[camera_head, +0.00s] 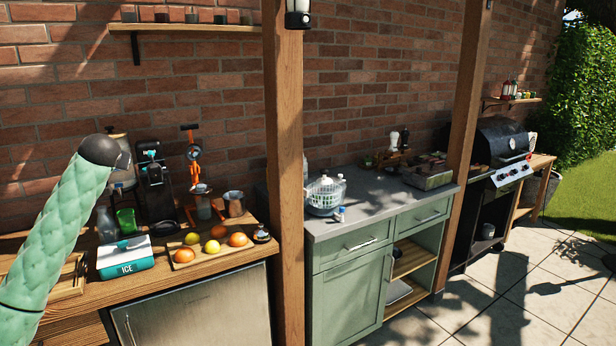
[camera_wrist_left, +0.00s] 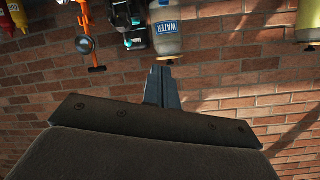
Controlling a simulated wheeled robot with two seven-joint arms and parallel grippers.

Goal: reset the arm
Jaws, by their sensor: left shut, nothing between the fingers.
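My left arm (camera_head: 60,235), in a green quilted sleeve, rises from the lower left of the head view, in front of the left counter. It bends at a dark joint, and its gripper does not show there. In the left wrist view my left gripper (camera_wrist_left: 163,84) shows as narrow dark fingers pressed together, with nothing between them. The brick wall (camera_wrist_left: 235,100) is behind it. My right gripper is in neither view.
The wooden counter (camera_head: 95,297) holds an ice box (camera_head: 125,262), a fruit board (camera_head: 185,262), and a black machine (camera_head: 152,180). A wooden post (camera_head: 284,180) stands right of it. In the wrist view a WATER container (camera_wrist_left: 168,30) appears beyond the fingers.

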